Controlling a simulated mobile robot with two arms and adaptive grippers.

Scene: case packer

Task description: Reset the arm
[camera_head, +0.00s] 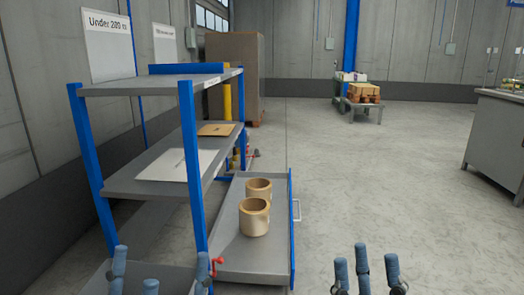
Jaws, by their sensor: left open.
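My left gripper (160,272) is at the bottom left edge of the picture, in front of the shelf rack. Its blue-grey fingertips stand apart and it is open, with nothing seen between them. My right gripper (367,271) is at the bottom edge, right of centre, over open floor. Its fingertips are also apart, with nothing seen between them. The rest of both arms is out of view.
A blue-and-grey shelf rack (130,175) stands at the left. Its low pulled-out tray (240,262) holds two tan ring-shaped parts (254,217). A grey cabinet (495,142) stands at the right. The floor between is clear.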

